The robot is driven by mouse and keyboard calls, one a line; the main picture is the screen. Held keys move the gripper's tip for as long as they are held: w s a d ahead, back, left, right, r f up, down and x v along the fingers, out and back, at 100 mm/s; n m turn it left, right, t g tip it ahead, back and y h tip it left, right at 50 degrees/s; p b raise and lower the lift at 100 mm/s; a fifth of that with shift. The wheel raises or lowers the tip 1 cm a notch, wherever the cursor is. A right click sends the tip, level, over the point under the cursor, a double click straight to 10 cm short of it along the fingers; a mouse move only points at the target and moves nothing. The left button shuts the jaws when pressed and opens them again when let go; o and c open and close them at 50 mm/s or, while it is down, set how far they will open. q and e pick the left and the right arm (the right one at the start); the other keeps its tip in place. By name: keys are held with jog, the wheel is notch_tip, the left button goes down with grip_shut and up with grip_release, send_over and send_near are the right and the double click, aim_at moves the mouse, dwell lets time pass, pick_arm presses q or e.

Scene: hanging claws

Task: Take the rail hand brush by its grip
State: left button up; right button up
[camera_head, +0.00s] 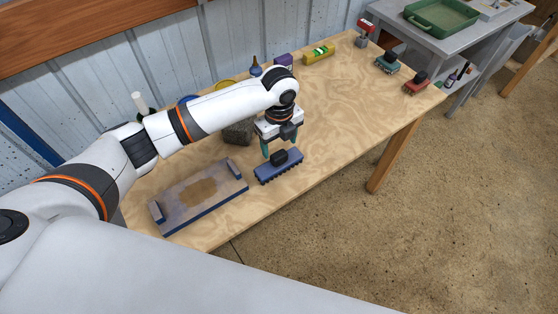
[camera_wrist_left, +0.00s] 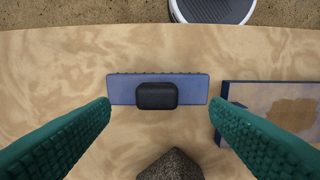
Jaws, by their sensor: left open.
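The hand brush (camera_head: 290,170) lies on the wooden table with its blue back up, a black grip (camera_head: 279,157) in the middle and bristles along its edge. In the left wrist view the blue brush (camera_wrist_left: 122,90) lies crosswise with its black grip (camera_wrist_left: 157,95) between and beyond the fingers. My left gripper (camera_head: 279,149), with green ridged fingers, is open and empty above the brush, pointing down. The fingers appear apart from the grip, one on each side in the wrist view. My right gripper is not in view.
A blue-edged board (camera_head: 220,203) with a brown patch and raised ends lies left of the brush. A dark rough block (camera_head: 239,132) stands behind. Teal (camera_head: 386,63) and red (camera_head: 417,82) brushes lie at the far right. The table is clear right of the brush.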

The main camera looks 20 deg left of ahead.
aim_at(279, 154)
pick_arm(q)
jog(key=shift+w+f, duration=0.2)
jog(key=shift+f, duration=0.25)
jog(key=shift+w+f, duration=0.2)
jog(key=shift+f, duration=0.25)
notch_tip(279, 154, down, 2)
jog(key=shift+a+p, duration=0.1)
jog(key=shift+p, duration=0.55)
notch_tip(279, 154, down, 2)
jog(key=shift+s+f, duration=0.15)
jog(key=shift+f, duration=0.4)
jog(key=shift+c, duration=0.2)
jog(key=c, duration=1.1)
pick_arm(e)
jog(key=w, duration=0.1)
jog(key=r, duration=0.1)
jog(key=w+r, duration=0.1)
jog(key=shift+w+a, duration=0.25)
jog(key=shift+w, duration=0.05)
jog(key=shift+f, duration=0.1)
